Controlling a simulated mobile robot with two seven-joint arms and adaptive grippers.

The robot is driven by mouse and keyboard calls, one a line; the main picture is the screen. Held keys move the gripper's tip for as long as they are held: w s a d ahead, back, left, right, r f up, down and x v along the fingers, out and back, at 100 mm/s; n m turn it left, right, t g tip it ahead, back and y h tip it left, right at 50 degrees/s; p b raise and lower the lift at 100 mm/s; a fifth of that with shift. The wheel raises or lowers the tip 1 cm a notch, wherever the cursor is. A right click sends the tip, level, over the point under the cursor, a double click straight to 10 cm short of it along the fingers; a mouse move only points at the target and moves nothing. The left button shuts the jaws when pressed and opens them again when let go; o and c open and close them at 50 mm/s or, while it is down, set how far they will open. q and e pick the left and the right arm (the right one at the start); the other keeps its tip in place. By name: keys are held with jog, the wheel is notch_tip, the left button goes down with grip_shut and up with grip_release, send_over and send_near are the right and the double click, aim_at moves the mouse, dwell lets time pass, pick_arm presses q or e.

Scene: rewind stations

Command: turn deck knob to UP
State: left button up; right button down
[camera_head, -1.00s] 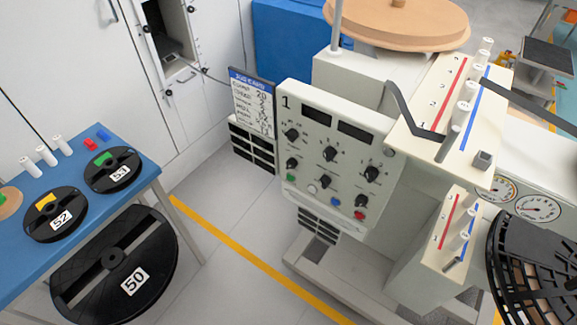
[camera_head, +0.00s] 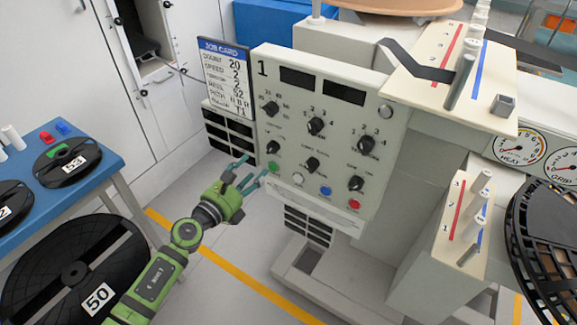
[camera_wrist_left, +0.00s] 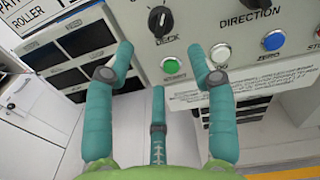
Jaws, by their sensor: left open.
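The deck knob (camera_head: 272,147) is a black knob at the lower left of the grey control panel (camera_head: 330,130) marked 1. In the left wrist view the knob (camera_wrist_left: 160,21) shows at the top, above the word DECK and a green button (camera_wrist_left: 172,66). A pale mark shows on it; I cannot read which position it points to. My left gripper (camera_head: 253,170) is open and empty, its fingers spread, below and left of the knob near the panel's lower left edge. It appears apart from the knob. My right gripper is not in view.
Other knobs, including one at the panel's middle (camera_head: 313,165), and white, blue (camera_head: 325,191) and red buttons sit close by. A job card (camera_head: 224,78) stands left of the panel. A blue table (camera_head: 105,170) with reels is at the left. Floor between is clear.

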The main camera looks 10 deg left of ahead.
aim_at(269, 152)
pick_arm(q)
jog(key=shift+m, duration=0.6)
jog(key=x, duration=0.5)
jog(key=r+x, duration=0.1)
jog(key=x, duration=0.1)
jog(key=shift+w+d+r+b, duration=0.1)
jog(key=shift+w+d+b, duration=0.05)
jog(key=shift+d+b, duration=0.2)
grip_shut()
